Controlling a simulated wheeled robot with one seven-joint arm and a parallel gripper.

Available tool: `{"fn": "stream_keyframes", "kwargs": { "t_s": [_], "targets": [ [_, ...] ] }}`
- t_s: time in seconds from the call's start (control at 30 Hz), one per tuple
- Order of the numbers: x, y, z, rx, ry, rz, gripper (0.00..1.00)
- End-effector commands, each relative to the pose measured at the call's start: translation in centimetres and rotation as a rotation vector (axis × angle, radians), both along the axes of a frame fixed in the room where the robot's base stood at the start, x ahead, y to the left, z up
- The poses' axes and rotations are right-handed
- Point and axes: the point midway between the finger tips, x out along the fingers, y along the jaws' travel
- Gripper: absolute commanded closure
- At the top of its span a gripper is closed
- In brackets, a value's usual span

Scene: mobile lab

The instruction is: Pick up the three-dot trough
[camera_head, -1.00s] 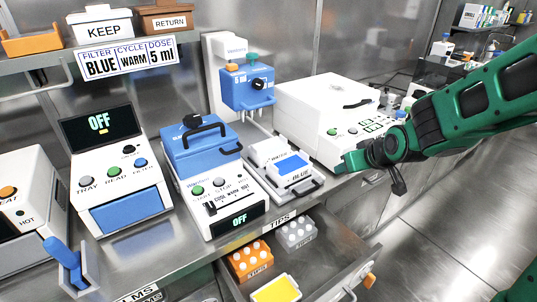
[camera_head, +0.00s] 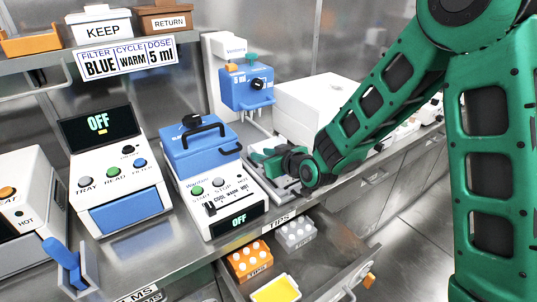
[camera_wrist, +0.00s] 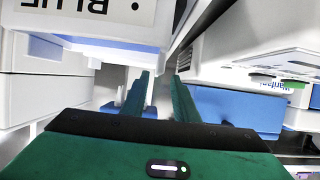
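I cannot make out a trough with three dots in either view. In the wrist view, a white block with the upside-down word BLUE and one black dot (camera_wrist: 118,14) hangs at the top left. My gripper (camera_wrist: 161,80) is open, with a gap between its two green fingers and nothing seen between them. In the head view, my gripper (camera_head: 262,156) is over the white tray unit in front of the blue-headed dispenser (camera_head: 247,88) and hides most of that unit. A yellow-filled white tray (camera_head: 275,290) lies in the open drawer; its markings cannot be read.
A blue-lidded machine with a black handle (camera_head: 205,150) stands just left of my gripper. A large white box (camera_head: 305,100) stands behind it on the right. The open drawer (camera_head: 335,245) holds orange (camera_head: 248,260) and grey (camera_head: 297,232) tip racks.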

Motion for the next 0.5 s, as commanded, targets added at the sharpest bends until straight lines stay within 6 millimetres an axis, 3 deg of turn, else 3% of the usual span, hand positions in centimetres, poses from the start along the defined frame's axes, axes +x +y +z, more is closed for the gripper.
{"fn": "stream_keyframes", "kwargs": {
  "t_s": [0.5],
  "targets": [
    [4.5, 2.3, -1.6, 0.0, 0.001, 0.0, 0.73]
  ]
}}
